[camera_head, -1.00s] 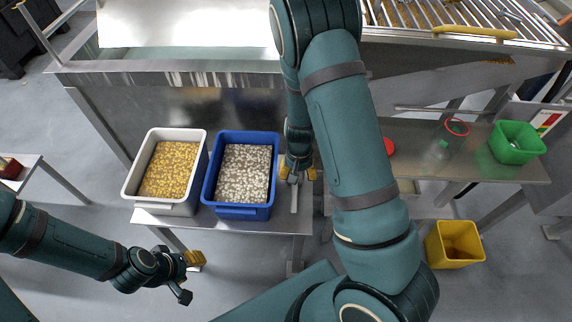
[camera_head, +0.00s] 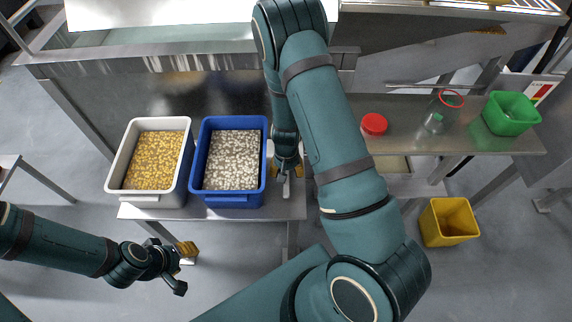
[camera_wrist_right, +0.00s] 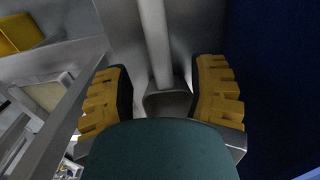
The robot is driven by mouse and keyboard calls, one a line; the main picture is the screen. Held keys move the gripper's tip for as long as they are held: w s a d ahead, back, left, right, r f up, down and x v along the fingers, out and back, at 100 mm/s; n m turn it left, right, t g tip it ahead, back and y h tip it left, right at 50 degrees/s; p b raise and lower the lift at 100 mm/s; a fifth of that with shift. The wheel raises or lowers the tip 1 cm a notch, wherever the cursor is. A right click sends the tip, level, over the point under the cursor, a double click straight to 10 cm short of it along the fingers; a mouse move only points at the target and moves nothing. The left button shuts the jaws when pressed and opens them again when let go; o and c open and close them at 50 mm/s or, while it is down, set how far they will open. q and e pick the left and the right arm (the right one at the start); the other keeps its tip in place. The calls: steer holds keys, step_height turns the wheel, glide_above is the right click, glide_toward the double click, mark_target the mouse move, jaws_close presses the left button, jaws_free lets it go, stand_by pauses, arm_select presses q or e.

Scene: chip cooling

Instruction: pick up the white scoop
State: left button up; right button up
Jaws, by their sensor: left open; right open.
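The white scoop (camera_head: 286,190) lies on the metal table beside the blue tub, partly hidden under my right gripper. In the right wrist view its long pale handle (camera_wrist_right: 154,40) runs up between the fingers, and a squarish part shows below it. My right gripper (camera_head: 288,180) is open over the scoop. In the wrist view its yellow-padded fingers (camera_wrist_right: 162,95) stand on either side of the scoop, with gaps visible. My left gripper (camera_head: 184,270) is open and empty, out in front of the table at the lower left.
A blue tub (camera_head: 232,201) of pale pieces stands just left of the scoop, with a white tub (camera_head: 150,199) of yellow pieces beyond it. A red lid (camera_head: 374,124) and green bin (camera_head: 511,114) are on the right-hand table. A yellow bin (camera_head: 448,222) is lower right.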

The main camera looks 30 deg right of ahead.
steer(key=f, duration=0.1)
steer(key=f+b, duration=0.1)
steer(key=f, duration=0.1)
steer(key=shift+w+f, duration=0.2)
steer(key=shift+f, duration=0.1)
jaws_close()
step_height(320, 180, up, 10)
steer(key=p, duration=0.3)
